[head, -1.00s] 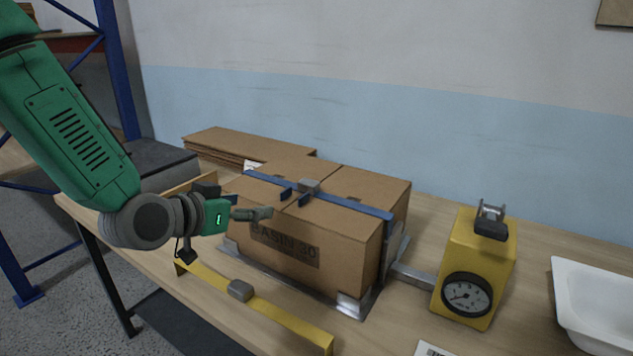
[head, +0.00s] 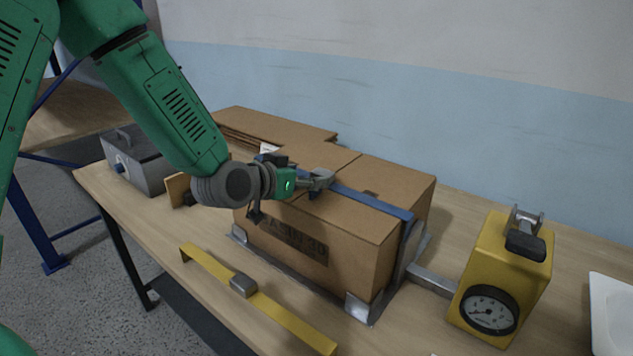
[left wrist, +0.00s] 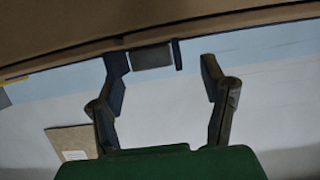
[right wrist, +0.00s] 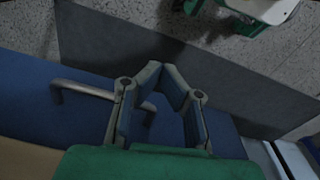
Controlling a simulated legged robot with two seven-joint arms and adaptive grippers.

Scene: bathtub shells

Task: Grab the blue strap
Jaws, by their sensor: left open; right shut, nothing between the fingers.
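The blue strap (head: 372,201) runs across the top of a cardboard box (head: 330,250) and down its right end. My left gripper (head: 322,181) is open at the strap's middle, over the box's top, and hides the buckle in the head view. In the left wrist view, the grey buckle (left wrist: 152,57) and a dark blue strap tab (left wrist: 178,55) show between and beyond the open fingers (left wrist: 165,85). I cannot tell whether the fingers touch the strap. My right gripper (right wrist: 165,75) is shut and empty, seen only in the right wrist view.
A yellow strap (head: 288,321) with a grey buckle lies along the table's front. A yellow gauge box (head: 500,275) stands right of the carton, and a white basin (head: 612,310) farther right. Flat cardboard (head: 265,125) lies behind. In the right wrist view, a metal handle (right wrist: 85,88) is near.

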